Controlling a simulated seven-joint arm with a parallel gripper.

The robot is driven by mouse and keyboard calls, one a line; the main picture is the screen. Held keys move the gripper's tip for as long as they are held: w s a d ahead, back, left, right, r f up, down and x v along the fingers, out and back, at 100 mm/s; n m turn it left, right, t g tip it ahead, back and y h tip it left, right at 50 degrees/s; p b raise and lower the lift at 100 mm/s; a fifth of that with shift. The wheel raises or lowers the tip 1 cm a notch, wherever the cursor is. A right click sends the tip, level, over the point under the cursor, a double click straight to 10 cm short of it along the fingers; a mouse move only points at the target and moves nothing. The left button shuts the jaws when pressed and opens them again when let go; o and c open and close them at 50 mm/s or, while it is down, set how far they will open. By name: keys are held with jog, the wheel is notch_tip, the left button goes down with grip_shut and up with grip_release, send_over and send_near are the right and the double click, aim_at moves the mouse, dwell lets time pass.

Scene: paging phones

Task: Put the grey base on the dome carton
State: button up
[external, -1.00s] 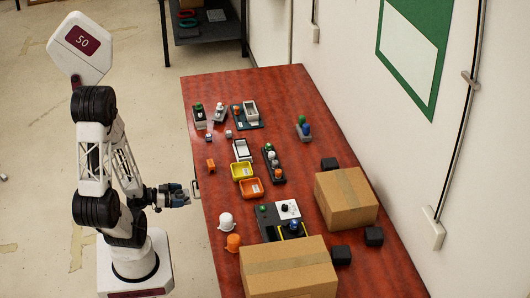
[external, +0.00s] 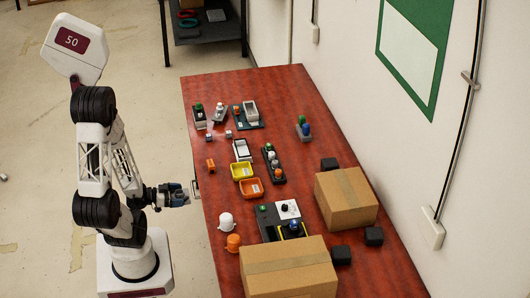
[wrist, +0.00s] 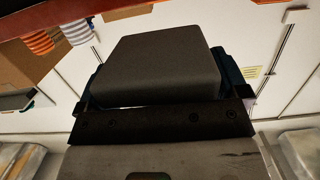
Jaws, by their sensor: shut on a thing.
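In the wrist view my gripper (wrist: 160,85) is shut on a dark grey block (wrist: 155,55), which appears to be the grey base. The block fills the space between the fingers and hides much behind it. Two taped cardboard cartons stand on the table: a near one (external: 288,268) and a farther one (external: 346,202). I cannot tell which is the dome carton. A white dome (external: 226,221) and an orange dome (external: 233,242) stand left of the near carton.
Yellow (external: 241,171) and orange (external: 250,188) trays lie mid-table, near a dark strip of domes (external: 273,163). A dark panel with a blue dome (external: 294,226) is behind the near carton. Black blocks (external: 374,236) sit by the cartons. The wall bounds the right side.

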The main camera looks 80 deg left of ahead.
notch_tip(320, 180, up, 21)
jog(key=w+a+r, duration=0.2)
jog(key=w+r, duration=0.1)
jog(key=w, duration=0.5)
jog(key=w+a+r, duration=0.3)
jog(key=w, duration=0.4)
jog(key=w+d, duration=0.3)
jog(key=w, duration=1.1)
jog(key=w+d+f, duration=0.3)
jog(key=w+d, duration=0.9)
jog(key=w, duration=0.1)
jog(key=w+d+f, duration=0.5)
jog(key=d+f, duration=0.3)
jog(key=shift+w+d+f+h, duration=0.2)
jog(key=shift+d+h, duration=0.1)
jog(key=shift+d, duration=0.1)
jog(key=shift+w, duration=0.15)
dwell(0.5)
send_over(338, 190)
jog(key=shift+a+f, duration=0.15)
jog(key=shift+f, duration=0.55)
